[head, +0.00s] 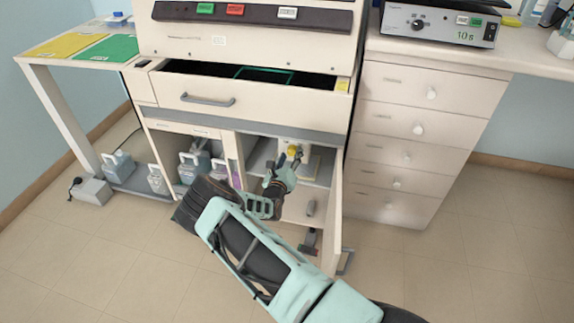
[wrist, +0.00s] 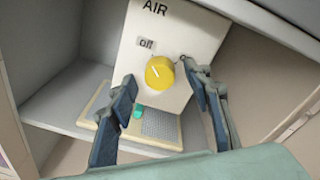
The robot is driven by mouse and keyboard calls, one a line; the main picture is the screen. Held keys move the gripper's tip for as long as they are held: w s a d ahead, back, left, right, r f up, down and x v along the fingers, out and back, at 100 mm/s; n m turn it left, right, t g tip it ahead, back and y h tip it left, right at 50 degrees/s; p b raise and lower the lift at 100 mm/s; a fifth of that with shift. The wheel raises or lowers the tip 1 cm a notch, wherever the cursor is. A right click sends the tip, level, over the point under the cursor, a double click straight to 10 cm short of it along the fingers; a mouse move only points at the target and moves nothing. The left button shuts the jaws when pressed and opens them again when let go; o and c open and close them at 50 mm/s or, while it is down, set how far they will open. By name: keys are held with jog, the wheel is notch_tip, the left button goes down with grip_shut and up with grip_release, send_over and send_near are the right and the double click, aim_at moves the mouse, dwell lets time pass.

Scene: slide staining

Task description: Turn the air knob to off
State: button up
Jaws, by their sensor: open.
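The air knob (wrist: 159,72) is a round yellow knob with a pale pointer line, on a white panel (wrist: 178,32) marked "AIR". A small "off" label (wrist: 147,43) sits up and left of the knob. In the head view the knob (head: 293,151) shows inside the open cabinet under the machine. My gripper (wrist: 161,84) is open, with one finger to the left of the knob and one to its right. The right fingertip is close to the knob; whether it touches, I cannot tell. In the head view my gripper (head: 282,168) reaches into the cabinet.
A green button (wrist: 138,112) and a grey mesh plate (wrist: 161,125) lie below the panel. The cabinet's open door (head: 334,215) stands to the right of my arm. Jugs (head: 190,166) fill the left compartment. The drawer (head: 240,92) above is partly open.

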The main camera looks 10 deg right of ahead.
jog(key=v, duration=1.1)
